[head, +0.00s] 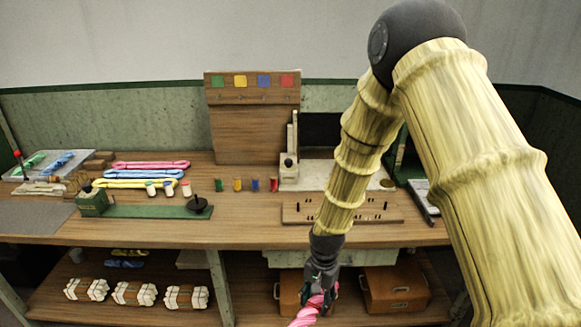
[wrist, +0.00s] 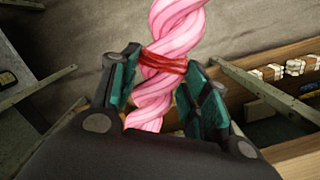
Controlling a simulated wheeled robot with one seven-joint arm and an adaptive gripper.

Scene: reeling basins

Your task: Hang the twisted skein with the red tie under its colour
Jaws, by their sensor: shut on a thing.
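A twisted pink skein with a red tie (wrist: 165,65) is held between the fingers of my gripper (wrist: 164,92), which are shut around it at the tie. In the head view my gripper (head: 319,290) hangs low in front of the bench, with the pink skein (head: 307,314) below it, partly cut off by the frame. An upright wooden board (head: 253,126) stands at the back of the bench with green, yellow, blue and red squares (head: 287,81) along its top. Small pegs below the squares are hard to make out.
Pink, blue and yellow skeins (head: 150,165) lie at the bench's left, near a tray (head: 45,165). Small coloured spools (head: 255,185) stand before the board, with a pegged wooden plate (head: 340,208) to the right. Wooden boxes (head: 395,289) and white bundles (head: 133,293) sit on the lower shelf.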

